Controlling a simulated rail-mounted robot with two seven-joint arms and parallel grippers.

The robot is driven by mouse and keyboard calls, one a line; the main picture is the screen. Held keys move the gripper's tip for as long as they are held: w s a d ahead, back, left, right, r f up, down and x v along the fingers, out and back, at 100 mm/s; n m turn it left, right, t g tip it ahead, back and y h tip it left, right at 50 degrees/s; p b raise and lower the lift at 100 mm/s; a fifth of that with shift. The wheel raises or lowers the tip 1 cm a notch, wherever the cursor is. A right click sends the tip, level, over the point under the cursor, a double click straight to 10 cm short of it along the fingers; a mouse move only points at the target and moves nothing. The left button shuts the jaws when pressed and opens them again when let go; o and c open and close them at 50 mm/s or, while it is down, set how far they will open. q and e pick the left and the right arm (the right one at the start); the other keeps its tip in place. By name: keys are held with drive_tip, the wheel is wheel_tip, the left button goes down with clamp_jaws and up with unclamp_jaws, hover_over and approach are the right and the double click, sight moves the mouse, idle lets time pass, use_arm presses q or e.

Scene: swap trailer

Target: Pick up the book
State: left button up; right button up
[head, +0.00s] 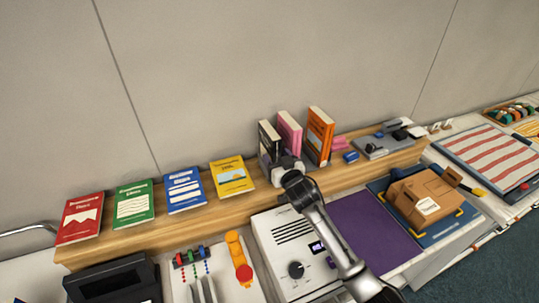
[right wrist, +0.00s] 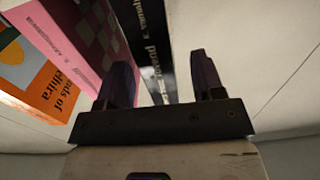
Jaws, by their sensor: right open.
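Three books stand upright on the wooden shelf: a black one (head: 266,135), a pink one (head: 290,128) and an orange one (head: 319,137). My right gripper (head: 279,167) is at the front of the black book and hides its lower part. In the right wrist view, my open right gripper (right wrist: 162,75) has the black book's spine (right wrist: 155,40) between its two dark fingers. The pink book (right wrist: 72,35) and the orange book (right wrist: 35,75) are left of the fingers there. I cannot tell whether either finger touches the black book. My left gripper is not in view.
Red (head: 80,217), green (head: 133,203), blue (head: 185,190) and yellow (head: 232,176) books sit in a row left along the shelf. A grey wall (head: 200,80) rises behind. A white device (head: 290,260), a purple mat (head: 370,235) and a cardboard box (head: 424,195) are in front.

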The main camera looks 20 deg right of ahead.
drive_tip(key=w+b, duration=0.2)
drive_tip(key=w, duration=0.1)
drive_tip(key=shift+a, duration=0.1)
drive_tip(key=shift+w+r, duration=0.15)
drive_tip(key=shift+w, duration=0.3)
drive_tip(key=c, duration=0.4)
clamp_jaws()
